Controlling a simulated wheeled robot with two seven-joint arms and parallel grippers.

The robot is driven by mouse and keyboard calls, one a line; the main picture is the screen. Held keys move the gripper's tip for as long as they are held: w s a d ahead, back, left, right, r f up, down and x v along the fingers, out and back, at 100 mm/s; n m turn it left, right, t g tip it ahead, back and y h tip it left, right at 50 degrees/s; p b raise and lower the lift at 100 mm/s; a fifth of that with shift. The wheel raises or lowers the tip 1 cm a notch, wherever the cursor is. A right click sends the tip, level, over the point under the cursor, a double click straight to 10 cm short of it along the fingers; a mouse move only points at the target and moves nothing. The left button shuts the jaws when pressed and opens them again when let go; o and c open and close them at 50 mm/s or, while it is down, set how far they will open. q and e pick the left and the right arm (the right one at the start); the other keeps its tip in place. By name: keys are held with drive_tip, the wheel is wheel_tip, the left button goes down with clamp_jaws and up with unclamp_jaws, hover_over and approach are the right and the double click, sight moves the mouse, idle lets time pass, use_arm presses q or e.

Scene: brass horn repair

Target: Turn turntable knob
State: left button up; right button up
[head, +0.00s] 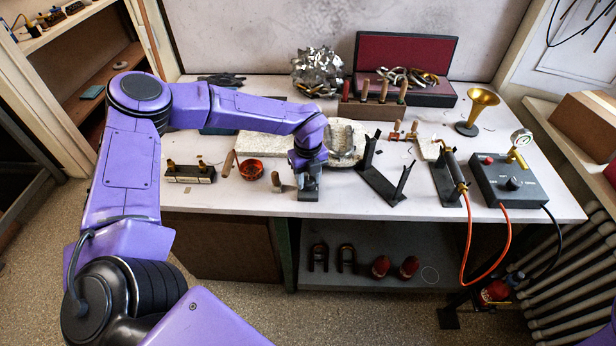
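A round turntable (352,157) with a pale rim sits near the middle of the white workbench, with a grey block on top. My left arm reaches in from the left over the bench. My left gripper (307,190) points down near the bench's front edge, just in front and to the left of the turntable. I cannot make out the turntable's knob; the gripper and wrist cover that area. The fingers are too small and overlapped to tell whether they are open or shut, or hold anything. My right gripper is not in view.
Left of the gripper are a small upright wooden-handled tool (277,181), a red-brown bowl (249,170) and a black rack (190,174). A black stand (383,186) is close on the right. A torch (454,171), control box (508,181) and brass bell (480,105) stand farther right.

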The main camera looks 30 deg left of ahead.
use_arm(q)
drive_tip(key=shift+m, duration=0.4)
drive_tip(key=m, duration=0.3)
drive_tip(key=shift+b, duration=0.3)
drive_tip(key=m, duration=0.4)
drive_tip(key=shift+d+m, duration=0.1)
drive_tip(key=shift+m, duration=0.2)
drive_tip(key=m, duration=0.4)
drive_tip(key=shift+r+p, duration=0.1)
drive_tip(key=shift+p, duration=0.2)
drive_tip(key=m+p, duration=0.1)
drive_tip(key=m, duration=0.4)
drive_tip(key=shift+m, duration=0.4)
drive_tip(key=o, duration=1.1)
